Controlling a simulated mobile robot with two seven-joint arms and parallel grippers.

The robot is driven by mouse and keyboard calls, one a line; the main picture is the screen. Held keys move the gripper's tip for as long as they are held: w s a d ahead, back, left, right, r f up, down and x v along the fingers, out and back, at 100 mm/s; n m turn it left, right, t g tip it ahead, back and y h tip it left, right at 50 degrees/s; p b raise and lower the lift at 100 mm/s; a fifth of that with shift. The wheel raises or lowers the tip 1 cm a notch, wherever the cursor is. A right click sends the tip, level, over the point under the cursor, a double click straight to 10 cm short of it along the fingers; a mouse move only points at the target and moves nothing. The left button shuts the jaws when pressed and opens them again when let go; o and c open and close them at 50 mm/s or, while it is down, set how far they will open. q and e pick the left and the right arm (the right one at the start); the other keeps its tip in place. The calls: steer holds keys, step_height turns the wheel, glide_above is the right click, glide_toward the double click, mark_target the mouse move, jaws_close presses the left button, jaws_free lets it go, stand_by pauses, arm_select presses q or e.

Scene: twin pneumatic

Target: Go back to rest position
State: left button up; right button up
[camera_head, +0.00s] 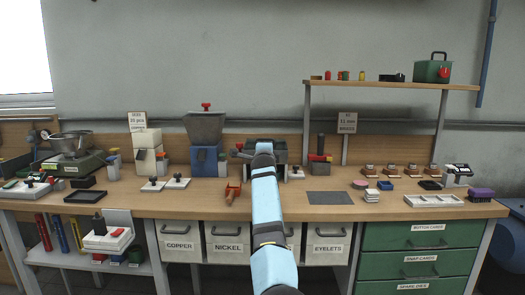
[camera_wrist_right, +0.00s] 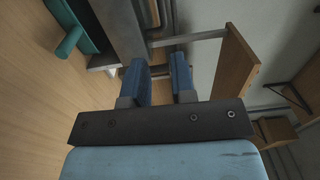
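One light-blue arm of mine (camera_head: 268,215) rises from the bottom middle of the head view and reaches over the bench. It is most likely the right arm. Its end lies in front of a dark grey machine (camera_head: 280,156), and the arm hides the gripper and part of that machine. In the right wrist view my right gripper (camera_wrist_right: 160,72) has two blue fingers standing apart with nothing held between them. A grey metal part (camera_wrist_right: 120,30) is just beyond the left finger; contact cannot be told. My left gripper is not in view.
The wooden bench (camera_head: 400,208) holds a grey hopper machine (camera_head: 206,128), an orange-red tool (camera_head: 232,192), a dark mat (camera_head: 330,198) and several small items. A raised shelf (camera_head: 390,85) stands at the right. A teal cylinder (camera_wrist_right: 70,41) and wooden board (camera_wrist_right: 232,72) flank my right gripper.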

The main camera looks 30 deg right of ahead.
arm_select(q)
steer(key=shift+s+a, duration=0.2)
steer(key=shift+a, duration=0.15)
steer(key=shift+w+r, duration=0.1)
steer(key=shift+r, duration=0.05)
